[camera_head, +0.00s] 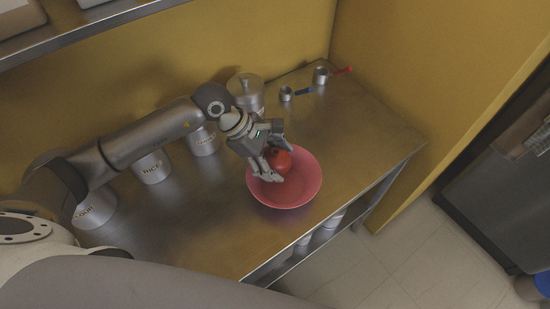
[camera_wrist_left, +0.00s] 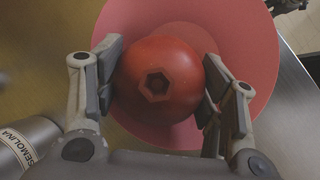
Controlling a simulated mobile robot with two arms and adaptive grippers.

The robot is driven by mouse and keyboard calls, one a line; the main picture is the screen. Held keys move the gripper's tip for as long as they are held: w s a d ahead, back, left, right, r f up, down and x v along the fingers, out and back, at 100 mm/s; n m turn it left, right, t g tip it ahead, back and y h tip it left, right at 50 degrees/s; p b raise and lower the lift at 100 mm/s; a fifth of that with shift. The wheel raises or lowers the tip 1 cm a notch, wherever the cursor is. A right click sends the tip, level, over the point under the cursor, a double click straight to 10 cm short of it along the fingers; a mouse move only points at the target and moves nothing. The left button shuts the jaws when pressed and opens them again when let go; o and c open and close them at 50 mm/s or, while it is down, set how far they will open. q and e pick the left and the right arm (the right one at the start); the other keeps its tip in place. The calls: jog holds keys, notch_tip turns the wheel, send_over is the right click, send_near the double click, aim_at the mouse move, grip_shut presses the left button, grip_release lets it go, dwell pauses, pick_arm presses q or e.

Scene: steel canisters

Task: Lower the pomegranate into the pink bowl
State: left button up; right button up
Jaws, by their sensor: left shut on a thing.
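The red pomegranate (camera_head: 280,159) is between the fingers of my left gripper (camera_head: 279,160), over the pink bowl (camera_head: 298,193). In the left wrist view the pomegranate (camera_wrist_left: 160,78) shows its crown towards the camera, with a finger pad against each side. The left gripper (camera_wrist_left: 158,85) is shut on it. The pink bowl (camera_wrist_left: 250,45) lies behind the fruit in that view, round and wide. I cannot tell whether the fruit touches the bowl's bottom. My right gripper does not show in the head view.
Steel canisters (camera_head: 152,167) stand along the wall on the steel counter (camera_head: 370,130). A semolina canister (camera_wrist_left: 28,145) is near the left finger. The counter's right part is clear.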

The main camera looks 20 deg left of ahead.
pick_arm(q)
jog(key=o, duration=1.3)
jog(key=shift+c, duration=0.2)
jog(key=v, duration=1.2)
